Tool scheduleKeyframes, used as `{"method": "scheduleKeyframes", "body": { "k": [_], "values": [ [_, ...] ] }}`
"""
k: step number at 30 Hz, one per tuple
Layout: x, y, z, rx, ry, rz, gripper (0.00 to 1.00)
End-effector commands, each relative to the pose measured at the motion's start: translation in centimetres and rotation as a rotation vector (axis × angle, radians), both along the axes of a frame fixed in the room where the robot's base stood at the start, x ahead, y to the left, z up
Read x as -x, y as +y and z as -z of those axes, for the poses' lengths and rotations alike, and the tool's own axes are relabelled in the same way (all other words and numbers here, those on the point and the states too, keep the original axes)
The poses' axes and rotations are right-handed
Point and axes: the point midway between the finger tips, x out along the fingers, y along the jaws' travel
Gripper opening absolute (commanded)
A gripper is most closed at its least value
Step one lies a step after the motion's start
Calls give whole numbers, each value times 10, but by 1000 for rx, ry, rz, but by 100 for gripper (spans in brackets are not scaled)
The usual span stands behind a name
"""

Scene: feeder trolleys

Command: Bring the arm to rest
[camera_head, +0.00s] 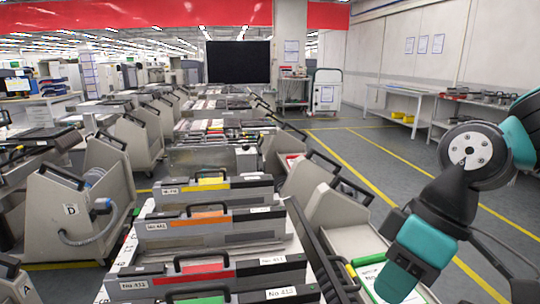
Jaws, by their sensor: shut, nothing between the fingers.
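My arm comes in from the right edge with teal and dark links and bends down to the left. My gripper (397,284) is at the lower end of the arm, near the bottom right, and points down and left. It is shut with nothing held. It shows in front of a trolley (352,240) at the lower right; I cannot tell how far above it the gripper is.
A grey trolley (75,205) marked D stands at left. White tables (400,120) line the right wall. The floor (400,165) with yellow lines is clear between them and the trolleys.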

Motion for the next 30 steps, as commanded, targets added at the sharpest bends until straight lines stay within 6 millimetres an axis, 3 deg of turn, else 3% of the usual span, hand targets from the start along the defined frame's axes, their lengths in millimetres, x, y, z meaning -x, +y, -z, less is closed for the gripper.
{"method": "scheduleKeyframes", "body": {
  "k": [3,8,9,21,25,30],
  "values": [
    [32,5,-6,36,-3,96,0],
    [67,4,-8,67,-5,227,0],
    [64,4,-26,67,0,232,0],
    [63,4,-121,67,3,229,0],
    [63,4,-139,67,2,228,0],
    [62,4,-142,67,2,228,0]
  ]
}}
